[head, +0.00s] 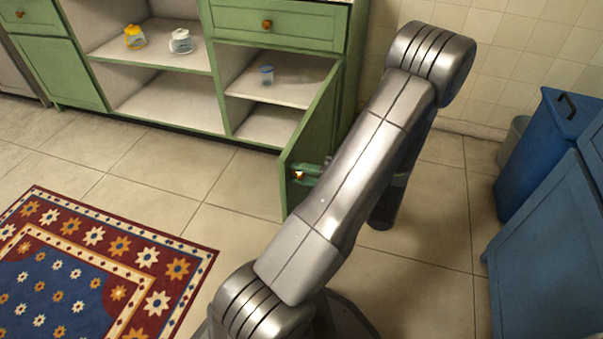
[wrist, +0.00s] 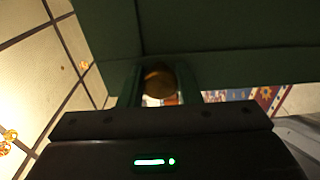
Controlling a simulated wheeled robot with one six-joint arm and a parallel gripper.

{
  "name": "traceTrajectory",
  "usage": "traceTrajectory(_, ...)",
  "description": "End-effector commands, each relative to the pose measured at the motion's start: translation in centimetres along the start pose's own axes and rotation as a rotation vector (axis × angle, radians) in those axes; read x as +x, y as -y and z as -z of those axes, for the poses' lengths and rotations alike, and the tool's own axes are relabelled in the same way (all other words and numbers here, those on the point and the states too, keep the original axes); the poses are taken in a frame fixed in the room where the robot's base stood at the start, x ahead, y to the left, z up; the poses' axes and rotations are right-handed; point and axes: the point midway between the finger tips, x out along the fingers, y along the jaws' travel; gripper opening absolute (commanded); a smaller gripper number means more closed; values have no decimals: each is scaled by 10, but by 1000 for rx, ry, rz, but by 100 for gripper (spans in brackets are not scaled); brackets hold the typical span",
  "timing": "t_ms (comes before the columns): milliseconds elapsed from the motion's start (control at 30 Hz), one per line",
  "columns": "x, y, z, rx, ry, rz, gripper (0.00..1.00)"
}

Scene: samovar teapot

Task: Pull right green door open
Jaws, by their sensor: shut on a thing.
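The right green door (head: 312,140) stands swung out from the cabinet, so its compartment is open to view. Its round brass knob (head: 298,174) is near the door's free edge. My gripper (head: 312,171) is at the knob, partly hidden by my arm. In the wrist view the green door (wrist: 200,30) fills the top, and the knob (wrist: 158,82) sits between the two fingers of my gripper (wrist: 158,88). The gripper is shut on the knob.
Inside the cabinet (head: 150,75) are a yellow jar (head: 134,38), a glass jar (head: 181,42) and a blue-lidded cup (head: 266,76). A patterned rug (head: 110,270) lies at left. Blue bin (head: 545,150) and blue cabinet (head: 550,250) stand at right. Tiled floor between is clear.

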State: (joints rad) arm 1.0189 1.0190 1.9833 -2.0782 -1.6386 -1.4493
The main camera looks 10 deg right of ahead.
Motion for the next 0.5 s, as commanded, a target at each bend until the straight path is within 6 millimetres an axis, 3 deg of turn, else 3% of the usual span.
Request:
traceTrajectory(33, -1, -1, -2, -3, 6, 0, 0)
traceTrajectory(67, -1, -1, -2, -3, 5, 0, 34)
traceTrajectory(133, -1, -1, -2, -3, 4, 0, 48)
traceTrajectory(500, -4, -1, -1, -1, 3, 0, 51)
